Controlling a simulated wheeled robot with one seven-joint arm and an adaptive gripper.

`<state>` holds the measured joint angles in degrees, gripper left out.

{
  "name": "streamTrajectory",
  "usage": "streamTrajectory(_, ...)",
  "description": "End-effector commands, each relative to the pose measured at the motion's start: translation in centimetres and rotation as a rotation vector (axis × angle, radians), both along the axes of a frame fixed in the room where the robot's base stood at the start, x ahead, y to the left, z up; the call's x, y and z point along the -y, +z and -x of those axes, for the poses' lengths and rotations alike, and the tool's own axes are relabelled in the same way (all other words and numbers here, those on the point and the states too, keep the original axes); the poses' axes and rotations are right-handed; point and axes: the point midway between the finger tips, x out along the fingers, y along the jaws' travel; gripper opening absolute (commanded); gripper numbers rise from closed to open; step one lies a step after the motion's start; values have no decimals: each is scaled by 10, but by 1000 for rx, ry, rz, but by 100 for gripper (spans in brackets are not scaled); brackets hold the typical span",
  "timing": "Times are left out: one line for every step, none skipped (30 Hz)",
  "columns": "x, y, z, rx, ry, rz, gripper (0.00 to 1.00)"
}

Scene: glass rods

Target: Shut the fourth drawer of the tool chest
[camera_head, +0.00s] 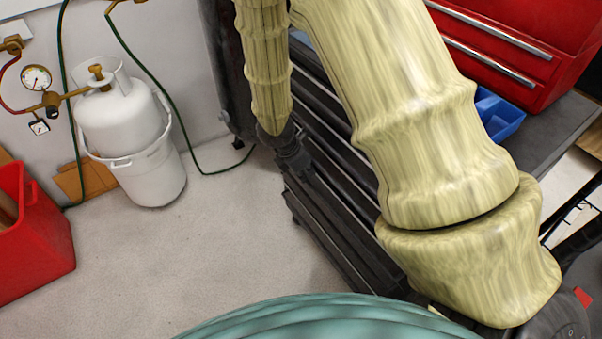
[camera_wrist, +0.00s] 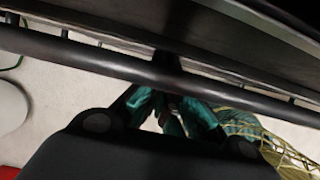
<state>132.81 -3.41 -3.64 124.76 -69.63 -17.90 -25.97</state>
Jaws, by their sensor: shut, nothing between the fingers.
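The dark tool chest (camera_head: 325,210) stands in the middle of the head view, with long drawer fronts and bar handles running down to the right. My covered arm hides much of it. My gripper (camera_head: 290,152) is shut and empty, pointing down at the left end of the chest's drawer fronts. In the wrist view my gripper (camera_wrist: 165,92) reaches toward a long dark handle bar (camera_wrist: 75,52) that crosses the picture. The fingertips are close to the bar; I cannot tell if they touch. Which drawer is the fourth, and how far it stands out, I cannot make out.
A red drawer box (camera_head: 515,45) and a blue bin (camera_head: 497,113) sit on the dark top (camera_head: 562,135). A white gas cylinder (camera_head: 125,125) with a green hose stands by the wall. A red bin (camera_head: 35,235) is at left. The floor between is clear.

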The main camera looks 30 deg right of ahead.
Motion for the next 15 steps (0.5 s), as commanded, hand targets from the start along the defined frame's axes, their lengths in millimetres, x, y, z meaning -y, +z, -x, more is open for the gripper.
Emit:
streamTrajectory(6,1,0,-1,-2,1,0)
streamTrajectory(10,2,0,-1,-3,2,0)
streamTrajectory(14,2,-1,-1,-3,3,0)
streamTrajectory(16,1,-1,0,-2,3,0)
streamTrajectory(18,1,-1,0,-3,3,0)
streamTrajectory(20,1,-1,1,-4,4,0)
streamTrajectory(20,1,-1,1,-5,5,0)
streamTrajectory(21,1,-1,2,-6,6,0)
streamTrajectory(22,1,-1,1,-7,6,0)
streamTrajectory(22,2,0,1,-7,7,0)
streamTrajectory(23,2,0,1,-7,7,0)
streamTrajectory(23,2,0,2,-8,7,0)
streamTrajectory(23,2,-1,2,-8,8,0)
streamTrajectory(23,2,0,2,-8,8,0)
streamTrajectory(23,2,0,2,-8,8,0)
